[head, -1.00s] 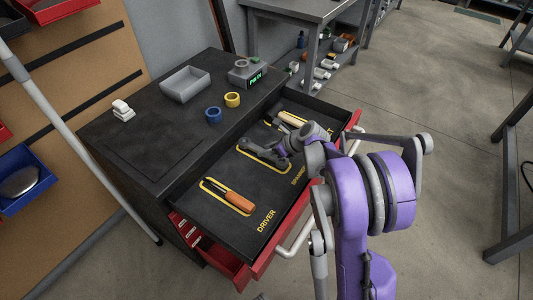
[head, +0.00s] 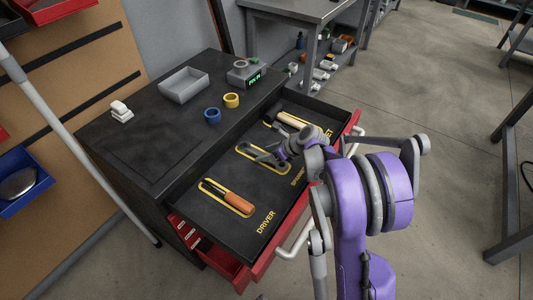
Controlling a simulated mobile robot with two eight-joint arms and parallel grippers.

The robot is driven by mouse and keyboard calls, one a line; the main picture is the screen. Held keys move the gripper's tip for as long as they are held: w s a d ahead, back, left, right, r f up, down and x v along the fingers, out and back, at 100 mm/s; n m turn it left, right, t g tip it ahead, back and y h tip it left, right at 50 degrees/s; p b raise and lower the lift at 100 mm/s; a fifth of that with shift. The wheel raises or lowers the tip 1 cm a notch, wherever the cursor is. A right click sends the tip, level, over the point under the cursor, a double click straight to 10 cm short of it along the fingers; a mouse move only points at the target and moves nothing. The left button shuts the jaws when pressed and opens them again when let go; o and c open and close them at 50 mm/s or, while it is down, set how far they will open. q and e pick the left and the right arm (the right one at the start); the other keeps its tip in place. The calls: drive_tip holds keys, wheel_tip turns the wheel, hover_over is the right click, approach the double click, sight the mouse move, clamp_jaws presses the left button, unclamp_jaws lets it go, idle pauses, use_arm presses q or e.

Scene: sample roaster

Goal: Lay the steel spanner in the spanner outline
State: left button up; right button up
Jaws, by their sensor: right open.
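The drawer holds a dark mat (head: 215,217) with yellow outlines. The spanner outline (head: 243,147) is the middle one, and a thin grey piece that looks like the steel spanner (head: 252,152) lies within it, partly hidden by my gripper. I cannot tell how exactly it fits. My right gripper (head: 271,159) is open, low over the right part of this outline. Whether it touches the spanner is not clear. My left gripper is not in view.
An orange-handled driver (head: 235,200) lies in the front outline and a wooden-handled mallet (head: 291,119) in the far one. Blue tape (head: 212,116), yellow tape (head: 232,100), a grey tray (head: 184,86) and a display box (head: 246,74) stand on the cabinet top.

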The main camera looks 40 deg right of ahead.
drive_tip(key=p+v, duration=0.3)
drive_tip(key=v, duration=0.9)
drive_tip(key=shift+s, duration=0.1)
